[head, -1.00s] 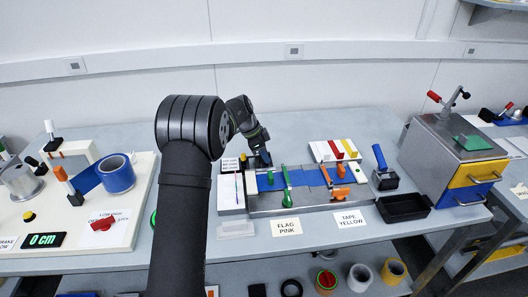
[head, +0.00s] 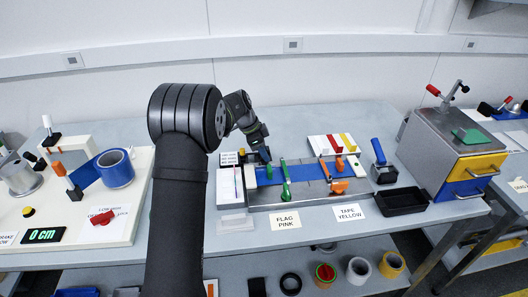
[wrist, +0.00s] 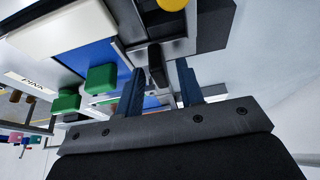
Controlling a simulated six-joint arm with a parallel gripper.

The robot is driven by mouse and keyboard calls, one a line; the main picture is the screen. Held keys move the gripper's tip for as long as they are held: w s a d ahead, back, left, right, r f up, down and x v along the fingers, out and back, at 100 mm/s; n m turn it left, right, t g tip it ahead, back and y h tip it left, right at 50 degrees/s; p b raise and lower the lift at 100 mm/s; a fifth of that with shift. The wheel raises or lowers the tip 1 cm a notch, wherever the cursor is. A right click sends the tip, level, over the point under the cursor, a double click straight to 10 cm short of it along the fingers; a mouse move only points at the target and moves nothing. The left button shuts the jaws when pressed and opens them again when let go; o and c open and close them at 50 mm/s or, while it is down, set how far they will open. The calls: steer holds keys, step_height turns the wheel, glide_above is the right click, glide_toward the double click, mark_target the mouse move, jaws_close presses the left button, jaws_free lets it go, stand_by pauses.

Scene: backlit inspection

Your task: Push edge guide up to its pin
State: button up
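The fixture with a blue strip (head: 310,171) lies across a metal bed (head: 318,193) on the bench in the head view. My gripper (head: 264,155) points down at the back left end of the strip. In the wrist view its two dark blue fingers (wrist: 160,88) are apart. A small black upright piece (wrist: 156,62) on a metal rail shows between and beyond them; it may be the edge guide, but I cannot tell for sure. I see no contact with the fingers. I cannot make out the pin.
Green clamps (head: 285,181) and orange clamps (head: 338,186) stand across the strip; green blocks (wrist: 100,78) show left of the fingers. A white block (head: 230,188) is at the left end. A black tray (head: 402,200) and a blue-handled tool (head: 381,163) stand to the right.

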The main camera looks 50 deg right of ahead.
steer(key=v, duration=1.7)
steer(key=shift+f, duration=0.15)
steer(key=x, duration=1.7)
steer(key=shift+d+f, duration=0.1)
steer(key=shift+f, duration=0.05)
